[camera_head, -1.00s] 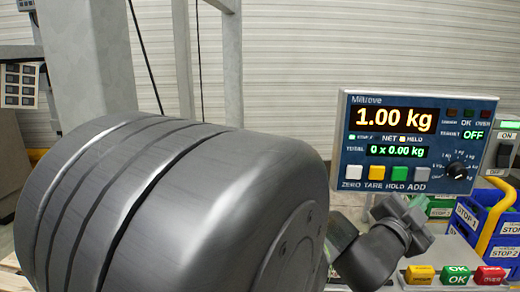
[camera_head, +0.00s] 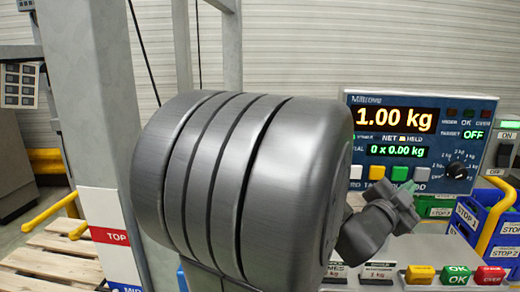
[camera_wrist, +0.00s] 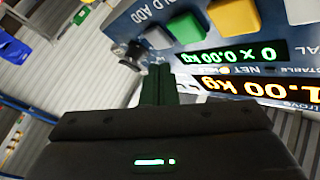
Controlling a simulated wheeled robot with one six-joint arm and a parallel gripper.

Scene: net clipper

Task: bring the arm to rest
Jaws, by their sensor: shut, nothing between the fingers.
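My gripper (camera_wrist: 160,85) is shut and empty in the wrist view, its dark green fingers pressed together. In the head view it is small and partly blurred (camera_head: 405,192), in front of the lower part of the scale's display panel (camera_head: 440,125). Contact with the panel cannot be told. My large grey arm link fills the middle of the head view and hides the panel's left edge. In the wrist view the panel appears upside down, beside the fingers.
Red, green and yellow buttons (camera_head: 457,275) sit on a console at lower right. Blue bins (camera_head: 485,220) and a yellow rail stand at the right. A wooden pallet (camera_head: 45,262) lies at lower left. Grey metal posts (camera_head: 88,100) rise behind my arm.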

